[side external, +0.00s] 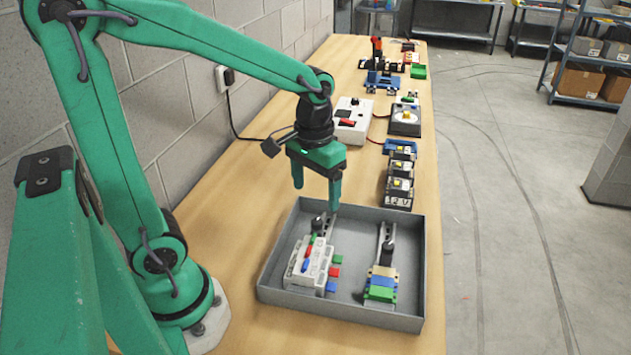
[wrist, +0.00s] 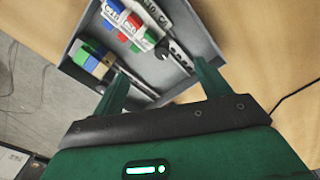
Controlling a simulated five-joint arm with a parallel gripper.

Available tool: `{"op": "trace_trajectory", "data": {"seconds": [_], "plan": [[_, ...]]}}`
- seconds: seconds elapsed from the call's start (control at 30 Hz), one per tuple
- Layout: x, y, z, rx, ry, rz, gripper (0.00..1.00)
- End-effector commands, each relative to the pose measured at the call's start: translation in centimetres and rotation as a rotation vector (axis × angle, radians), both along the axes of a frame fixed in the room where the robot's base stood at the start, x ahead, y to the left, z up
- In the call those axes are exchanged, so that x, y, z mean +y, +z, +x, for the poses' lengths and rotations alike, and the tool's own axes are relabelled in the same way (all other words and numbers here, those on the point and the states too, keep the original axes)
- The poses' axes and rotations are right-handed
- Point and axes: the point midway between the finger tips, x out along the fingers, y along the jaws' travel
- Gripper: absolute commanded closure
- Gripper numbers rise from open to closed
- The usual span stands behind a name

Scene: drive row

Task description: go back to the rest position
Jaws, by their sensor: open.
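My gripper (side external: 317,198) is green, with two fingers pointing down, set apart and with nothing between them. It hangs above the far edge of a grey tray on the wooden bench. In the wrist view my gripper (wrist: 163,85) shows its fingers apart over the tray's inside. The dark band and green housing hide the lower part of that view.
The grey tray (side external: 418,262) holds a white block (side external: 305,270) with coloured parts and a rail with coloured blocks (side external: 382,283). Farther back stand a white box (side external: 354,118), a row of modules (side external: 399,180) and a blue fixture (side external: 382,80). A block wall borders the left.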

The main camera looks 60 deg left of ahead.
Motion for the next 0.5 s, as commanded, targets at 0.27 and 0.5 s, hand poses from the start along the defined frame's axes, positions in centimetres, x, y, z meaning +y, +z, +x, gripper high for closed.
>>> {"op": "trace_trajectory", "data": {"seconds": [0.27,0.5], "plan": [[-0.3,2.4,-1.6,-0.110,-0.056,0.007,0.24],[-0.6,4.6,-3.7,-0.242,-0.125,0.022,0.24]]}}
